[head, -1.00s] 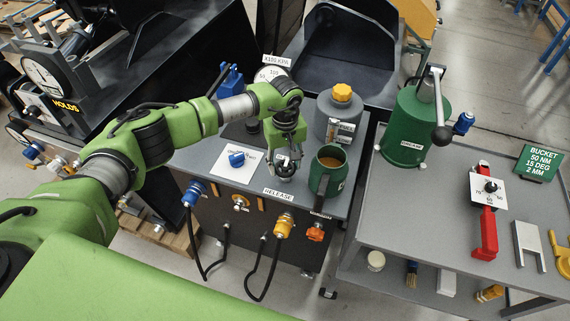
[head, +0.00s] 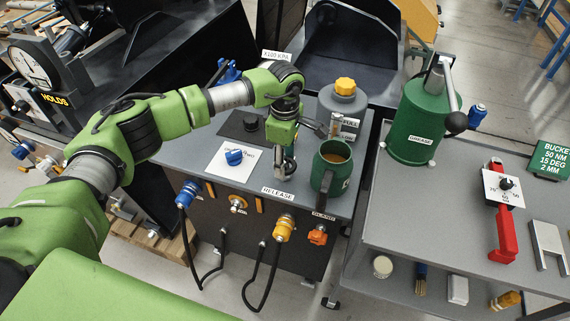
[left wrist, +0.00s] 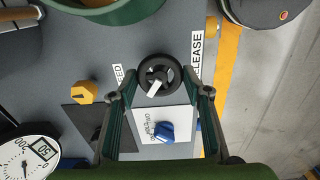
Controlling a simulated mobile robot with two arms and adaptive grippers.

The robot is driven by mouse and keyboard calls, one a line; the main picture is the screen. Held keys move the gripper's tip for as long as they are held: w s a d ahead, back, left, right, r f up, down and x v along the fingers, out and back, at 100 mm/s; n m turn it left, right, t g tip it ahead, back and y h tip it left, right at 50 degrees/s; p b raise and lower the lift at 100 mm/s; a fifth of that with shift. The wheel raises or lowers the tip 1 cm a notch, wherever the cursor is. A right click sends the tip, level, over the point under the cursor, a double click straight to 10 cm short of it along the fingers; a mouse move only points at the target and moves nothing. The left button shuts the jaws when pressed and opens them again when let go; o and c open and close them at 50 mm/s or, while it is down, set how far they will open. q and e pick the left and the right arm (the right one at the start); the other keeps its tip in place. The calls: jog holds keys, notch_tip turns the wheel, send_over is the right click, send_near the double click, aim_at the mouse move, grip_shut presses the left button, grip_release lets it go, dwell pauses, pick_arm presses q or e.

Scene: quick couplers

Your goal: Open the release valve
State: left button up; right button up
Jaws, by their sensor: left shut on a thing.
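The release valve is a small black round knob with a white bar, seen in the left wrist view (left wrist: 158,76) beside the RELEASE label (left wrist: 196,54). My left gripper (head: 284,166) points down at the front of the grey cart top, just behind the RELEASE label. In the left wrist view its two fingers (left wrist: 160,95) stand on either side of the knob, and it is shut on the valve. In the head view the gripper hides most of the valve. My right gripper is not in view.
A green mug (head: 330,166) of brown liquid stands close to the right of the gripper. A blue knob (head: 235,157) on a white plate is to the left. A grey bottle with a yellow cap (head: 344,87) stands behind. Hoses hang from the cart's front.

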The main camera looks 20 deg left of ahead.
pick_arm(q)
jog(key=n+b, duration=0.2)
jog(key=n, duration=0.3)
jog(key=shift+n, duration=0.3)
jog(key=n+b, duration=0.2)
jog(key=n, duration=0.4)
jog(key=n+b, duration=0.1)
jog(key=n, duration=0.5)
jog(key=shift+n, duration=0.3)
jog(key=n, duration=0.3)
jog(key=shift+r+n, duration=0.1)
jog(key=shift+n, duration=1.7)
jog(key=o, duration=1.1)
jog(key=shift+b, duration=0.3)
